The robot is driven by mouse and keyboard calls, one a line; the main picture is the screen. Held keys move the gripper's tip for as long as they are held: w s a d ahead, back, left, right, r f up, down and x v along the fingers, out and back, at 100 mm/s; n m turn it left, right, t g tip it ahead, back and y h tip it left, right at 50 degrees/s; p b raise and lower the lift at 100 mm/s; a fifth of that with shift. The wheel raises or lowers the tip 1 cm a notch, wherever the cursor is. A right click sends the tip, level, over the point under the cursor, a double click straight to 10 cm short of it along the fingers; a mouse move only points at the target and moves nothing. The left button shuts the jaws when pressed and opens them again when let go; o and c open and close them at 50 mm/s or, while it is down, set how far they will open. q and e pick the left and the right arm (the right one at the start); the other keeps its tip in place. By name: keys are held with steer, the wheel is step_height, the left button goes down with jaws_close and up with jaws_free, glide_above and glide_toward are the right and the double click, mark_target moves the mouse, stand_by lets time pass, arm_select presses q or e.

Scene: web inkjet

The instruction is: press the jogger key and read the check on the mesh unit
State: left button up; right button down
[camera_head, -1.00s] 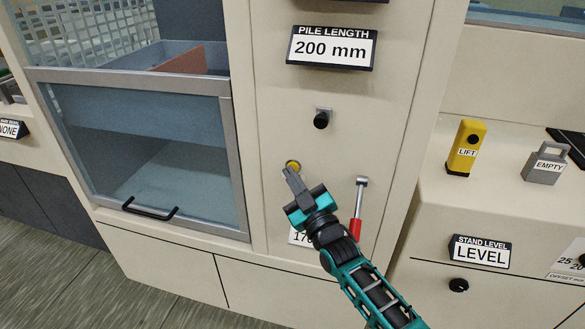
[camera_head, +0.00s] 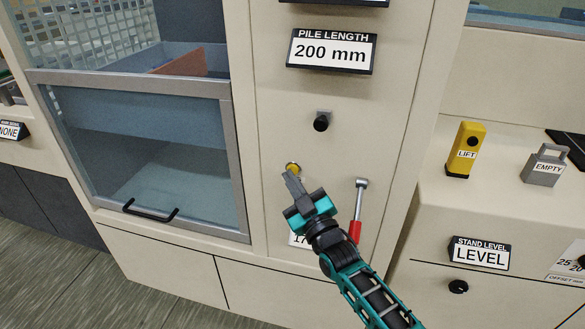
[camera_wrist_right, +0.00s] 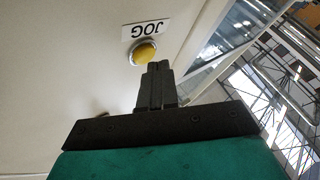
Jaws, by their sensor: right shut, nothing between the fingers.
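The jogger key is a round yellow button (camera_head: 293,167) on the cream panel. In the right wrist view the yellow button (camera_wrist_right: 144,52) has a metal ring and a JOG label (camera_wrist_right: 147,29) beside it. My right gripper (camera_head: 289,175) is shut and empty, its tips just below the button in the head view. In the right wrist view the closed fingers (camera_wrist_right: 158,66) lie close beside the button; I cannot tell if they touch it. No display that I can identify as the mesh unit's check shows. My left gripper is not in view.
A black knob (camera_head: 321,122) sits above the button, and a red-handled lever (camera_head: 357,210) to its right. A PILE LENGTH sign (camera_head: 331,50) reads 200 mm. A glazed door (camera_head: 160,160) is at left. A yellow LIFT block (camera_head: 465,150) stands on the right ledge.

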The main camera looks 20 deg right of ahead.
steer(key=shift+s+a, duration=0.2)
steer(key=shift+s, duration=0.1)
steer(key=s+a+p, duration=0.1)
steer(key=s, duration=0.1)
steer(key=s+a+p, duration=0.1)
steer(key=s+a, duration=0.1)
steer(key=shift+s+p, duration=0.1)
steer(key=shift+p, duration=0.2)
steer(key=shift+d, duration=0.1)
stand_by(0.6)
